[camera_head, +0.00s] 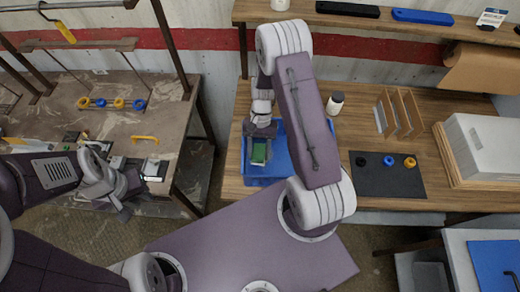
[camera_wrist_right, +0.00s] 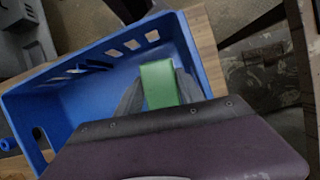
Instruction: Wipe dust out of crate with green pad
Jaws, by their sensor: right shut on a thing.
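The blue crate (camera_head: 247,172) stands on the wooden bench, partly covered by my right arm. In the right wrist view the crate (camera_wrist_right: 60,110) shows its slotted walls and inside. My right gripper (camera_head: 260,138) is shut on the green pad (camera_head: 259,153) at the crate's left part. In the right wrist view the pad (camera_wrist_right: 159,84) stands between the dark fingers, within the crate's outline. Whether it touches the floor is unclear. I cannot make out dust in the crate. My left gripper (camera_head: 126,196) is away by the left bench's front edge, its jaw opening unclear.
A white bottle with a dark cap (camera_head: 335,103) stands right of the crate. A dark mat (camera_head: 388,182) holds black, blue and yellow rings. Upright wooden dividers (camera_head: 400,113) stand behind it. The left bench (camera_head: 150,110) carries coloured rings and a yellow handle (camera_head: 145,139).

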